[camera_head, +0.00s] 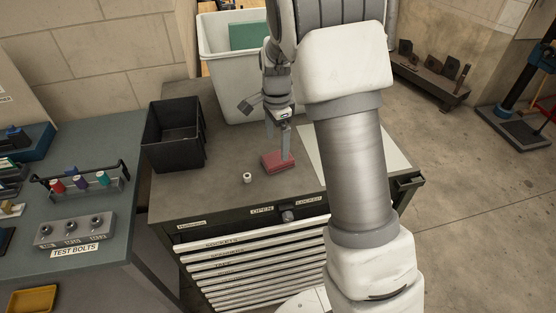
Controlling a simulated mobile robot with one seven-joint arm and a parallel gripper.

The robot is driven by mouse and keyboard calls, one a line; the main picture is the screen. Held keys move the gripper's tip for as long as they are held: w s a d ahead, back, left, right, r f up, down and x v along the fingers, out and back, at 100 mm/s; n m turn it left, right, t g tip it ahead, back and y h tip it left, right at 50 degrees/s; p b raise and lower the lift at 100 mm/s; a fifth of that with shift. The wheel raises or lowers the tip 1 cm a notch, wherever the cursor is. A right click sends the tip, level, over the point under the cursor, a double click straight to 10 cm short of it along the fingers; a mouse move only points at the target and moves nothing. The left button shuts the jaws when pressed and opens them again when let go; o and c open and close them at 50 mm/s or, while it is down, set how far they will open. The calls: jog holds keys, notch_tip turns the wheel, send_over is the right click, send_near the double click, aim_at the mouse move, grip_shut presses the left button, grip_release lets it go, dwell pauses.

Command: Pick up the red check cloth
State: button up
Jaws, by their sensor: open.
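The red cloth (271,164), folded into a small flat block, lies on the grey top of the drawer cabinet (219,191). Its check pattern is too small to make out. My gripper (277,153) points down at the cloth, with its fingers at or just above it. The fingers are open, and one finger stands in front of the cloth's right part. I cannot tell whether they touch the cloth.
A black bin (174,139) stands left of the cloth, and a small white cylinder (247,178) in front of it. A large white tub (217,68) holding a green item (247,35) is behind. A pale sheet (314,152) lies to the right, partly behind my arm.

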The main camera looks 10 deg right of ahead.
aim_at(277, 158)
jog(key=shift+w+f+p, duration=0.15)
jog(key=shift+f, duration=1.45)
jog(key=shift+w+f+p, duration=0.1)
jog(key=shift+f+p, duration=0.05)
jog(key=shift+f, duration=1.4)
jog(key=c, duration=1.2)
jog(key=shift+r, duration=0.2)
jog(key=shift+c, duration=0.2)
jog(key=shift+r, duration=0.25)
jog(key=r, duration=0.3)
jog(key=shift+s+d+r+b, duration=0.15)
jog(key=shift+d+r+b, duration=0.15)
jog(key=shift+r, duration=0.1)
jog(key=s+d+r, duration=0.5)
jog(key=d+r, duration=0.1)
jog(key=d, duration=0.3)
jog(key=shift+s+d+r+b, duration=0.2)
jog(key=shift+s+d+b, duration=0.1)
jog(key=shift+b, duration=0.15)
